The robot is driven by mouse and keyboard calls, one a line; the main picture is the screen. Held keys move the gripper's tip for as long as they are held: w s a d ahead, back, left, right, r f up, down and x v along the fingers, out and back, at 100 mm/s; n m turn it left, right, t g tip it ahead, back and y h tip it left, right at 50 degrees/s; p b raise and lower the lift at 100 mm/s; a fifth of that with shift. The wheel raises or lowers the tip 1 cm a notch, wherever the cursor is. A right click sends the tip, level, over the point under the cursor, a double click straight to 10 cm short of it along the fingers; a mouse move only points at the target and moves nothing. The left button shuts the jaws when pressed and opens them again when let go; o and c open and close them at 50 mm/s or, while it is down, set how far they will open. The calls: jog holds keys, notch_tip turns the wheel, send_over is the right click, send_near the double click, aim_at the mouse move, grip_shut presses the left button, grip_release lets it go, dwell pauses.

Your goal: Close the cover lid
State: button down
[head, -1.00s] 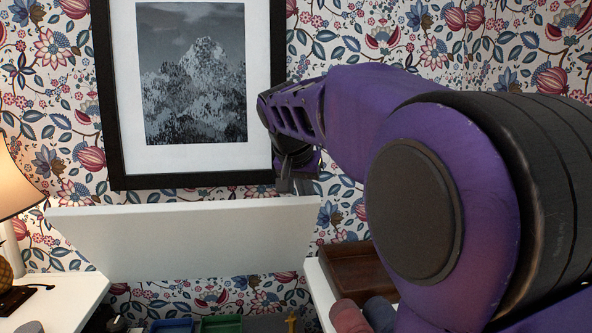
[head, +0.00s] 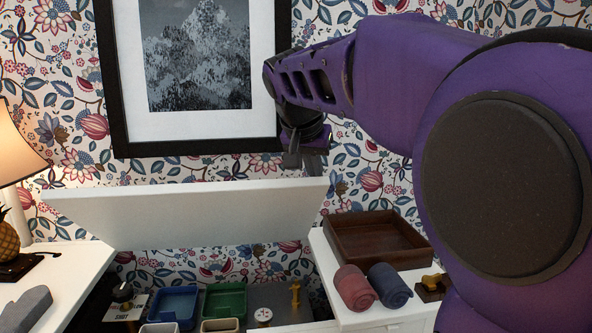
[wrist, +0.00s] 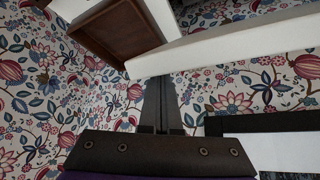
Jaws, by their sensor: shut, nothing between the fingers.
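The white cover lid (head: 190,216) stands raised and tilted in front of the patterned wall, above an open compartment between two white surfaces. In the wrist view its pale edge (wrist: 230,45) runs across the upper right. My gripper (head: 313,163) is shut and empty at the lid's upper right corner, on the wall side. In the wrist view my gripper (wrist: 160,85) points toward the lid's edge, with its fingertips close to it. I cannot tell whether they touch the lid.
Below the lid are a blue tray (head: 174,303), a green tray (head: 225,300) and small items. On the right surface are a brown wooden tray (head: 376,240) and two rolled cloths (head: 356,288). A lamp (head: 18,150) stands left. A framed picture (head: 200,148) hangs behind.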

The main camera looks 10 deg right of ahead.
jog(key=shift+s+f, duration=0.2)
jog(key=shift+s, duration=0.2)
notch_tip(320, 180, up, 8)
jog(key=p, duration=0.6)
jog(key=shift+p, duration=0.3)
jog(key=shift+w, duration=0.1)
